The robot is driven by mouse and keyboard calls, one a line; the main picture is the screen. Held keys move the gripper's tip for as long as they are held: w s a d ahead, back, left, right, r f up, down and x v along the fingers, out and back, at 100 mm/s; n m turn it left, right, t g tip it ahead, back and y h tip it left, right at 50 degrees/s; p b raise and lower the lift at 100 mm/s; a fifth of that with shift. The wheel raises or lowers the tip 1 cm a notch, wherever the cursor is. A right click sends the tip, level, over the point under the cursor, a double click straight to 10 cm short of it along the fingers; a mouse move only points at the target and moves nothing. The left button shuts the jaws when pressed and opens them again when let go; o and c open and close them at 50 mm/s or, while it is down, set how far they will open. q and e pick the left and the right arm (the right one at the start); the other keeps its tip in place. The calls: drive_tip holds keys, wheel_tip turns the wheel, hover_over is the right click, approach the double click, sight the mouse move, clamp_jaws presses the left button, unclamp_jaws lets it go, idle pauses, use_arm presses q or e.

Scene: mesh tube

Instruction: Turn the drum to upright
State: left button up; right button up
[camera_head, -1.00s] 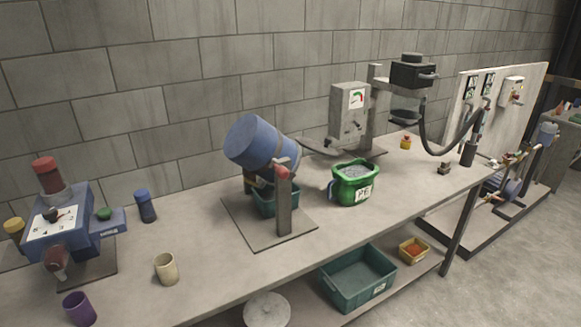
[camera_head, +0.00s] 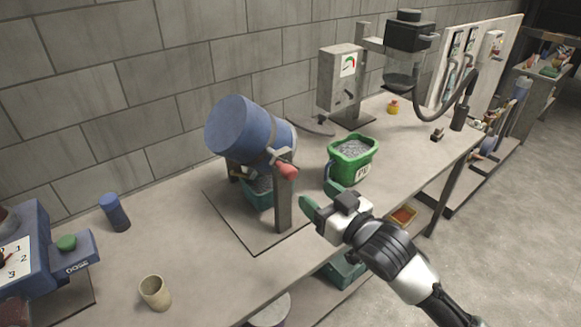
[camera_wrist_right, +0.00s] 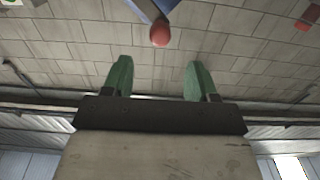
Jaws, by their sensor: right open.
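The blue drum (camera_head: 240,130) is tilted on its stand, with one end raised toward the upper left. A red handle knob (camera_head: 284,170) sits at the top of the grey stand post (camera_head: 283,205). My right gripper (camera_head: 318,202) is in front of the post, a little right of and below the red knob, and apart from it. In the right wrist view its two green fingers (camera_wrist_right: 157,78) are spread with nothing between them, and the red knob (camera_wrist_right: 160,35) shows beyond the fingertips. My left gripper is in neither view.
A green bucket (camera_head: 364,167) of grey pellets stands right of the stand. A teal bin (camera_head: 254,192) sits under the drum. A cream cup (camera_head: 154,293), a blue cylinder (camera_head: 115,211) and a blue dosing machine (camera_head: 42,250) stand at left.

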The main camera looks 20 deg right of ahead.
sight(294, 176)
drive_tip(key=p+x, duration=0.1)
drive_tip(key=x, duration=0.2)
drive_tip(key=shift+r, duration=0.2)
drive_tip(key=x, duration=0.3)
drive_tip(key=p+x, duration=0.1)
drive_tip(key=x, duration=0.2)
drive_tip(key=shift+f, duration=0.25)
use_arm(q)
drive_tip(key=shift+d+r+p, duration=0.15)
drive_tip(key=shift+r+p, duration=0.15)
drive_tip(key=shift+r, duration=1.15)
use_arm(e)
drive_tip(key=shift+w+a+f, duration=0.1)
drive_tip(key=shift+w+a, duration=0.1)
drive_tip(key=shift+w, duration=0.2)
clamp_jaws()
